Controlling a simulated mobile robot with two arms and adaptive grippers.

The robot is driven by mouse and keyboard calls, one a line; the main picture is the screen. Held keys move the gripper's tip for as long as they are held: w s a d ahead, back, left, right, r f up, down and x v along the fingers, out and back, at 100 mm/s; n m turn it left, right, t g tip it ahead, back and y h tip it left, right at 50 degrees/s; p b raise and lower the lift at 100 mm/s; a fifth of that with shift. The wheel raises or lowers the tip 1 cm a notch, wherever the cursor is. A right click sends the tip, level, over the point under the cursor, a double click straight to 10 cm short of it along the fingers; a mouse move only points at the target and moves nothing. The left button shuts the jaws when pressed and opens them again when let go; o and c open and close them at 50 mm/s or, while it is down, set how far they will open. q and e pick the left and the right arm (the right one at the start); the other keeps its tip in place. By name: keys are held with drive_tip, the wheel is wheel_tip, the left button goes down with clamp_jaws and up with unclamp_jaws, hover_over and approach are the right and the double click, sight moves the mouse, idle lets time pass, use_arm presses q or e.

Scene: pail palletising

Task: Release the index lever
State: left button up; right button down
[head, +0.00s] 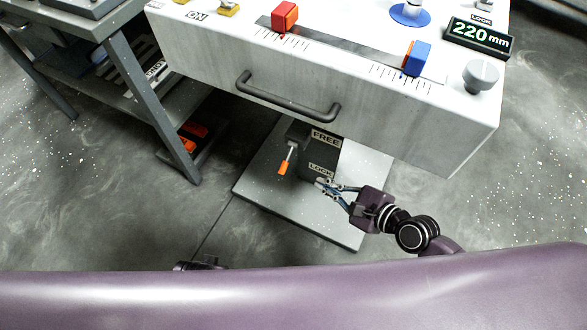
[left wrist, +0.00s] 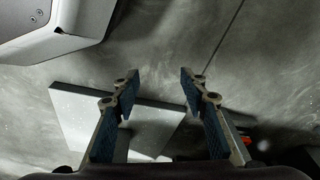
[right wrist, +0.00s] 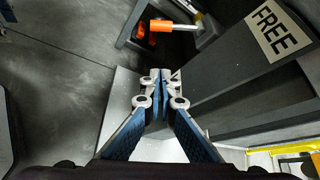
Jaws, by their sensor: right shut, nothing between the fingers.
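The index lever (head: 289,158) has a pale rod and an orange grip, and sits on the left side of the dark pedestal under the machine. It slants down, its grip near the height of the LOCK label (head: 322,171) and below the FREE label (head: 326,138). In the right wrist view the lever's orange grip (right wrist: 160,26) is at the top. My right gripper (head: 322,185) is shut and empty, low by the pedestal, to the right of the lever and apart from it. My left gripper (left wrist: 160,80) is open and empty in the left wrist view.
The pedestal stands on a pale base plate (head: 260,188). Above hangs the machine body (head: 390,125) with a dark handle bar (head: 288,103), red and blue sliders, and a 220 mm display (head: 478,38). A grey table frame (head: 150,100) stands left.

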sight(287, 160)
use_arm(q)
wheel_tip(287, 160, up, 7)
drive_tip(key=w+b, duration=0.2)
use_arm(e)
drive_tip(key=x, duration=1)
use_arm(q)
drive_tip(key=shift+s+f+p, duration=0.2)
drive_tip(key=shift+f+p, duration=0.05)
drive_tip(key=shift+f, duration=0.6)
drive_tip(key=shift+s+f+p, duration=0.2)
drive_tip(key=shift+s+f, duration=0.05)
drive_tip(key=shift+f, duration=0.6)
drive_tip(key=shift+s+f+p, duration=0.2)
drive_tip(key=shift+f+p, duration=0.05)
drive_tip(key=shift+f, duration=0.6)
use_arm(e)
drive_tip(key=shift+s+a+r, duration=0.25)
drive_tip(key=shift+a+r, duration=0.05)
drive_tip(key=shift+r, duration=0.25)
drive_tip(key=shift+s+a+r, duration=0.25)
drive_tip(key=shift+a+r, duration=0.05)
drive_tip(key=shift+r, duration=0.3)
drive_tip(key=shift+s+a+r, duration=0.25)
drive_tip(key=shift+r, duration=0.3)
use_arm(q)
drive_tip(key=shift+s, duration=0.1)
use_arm(e)
drive_tip(key=shift+w, duration=0.2)
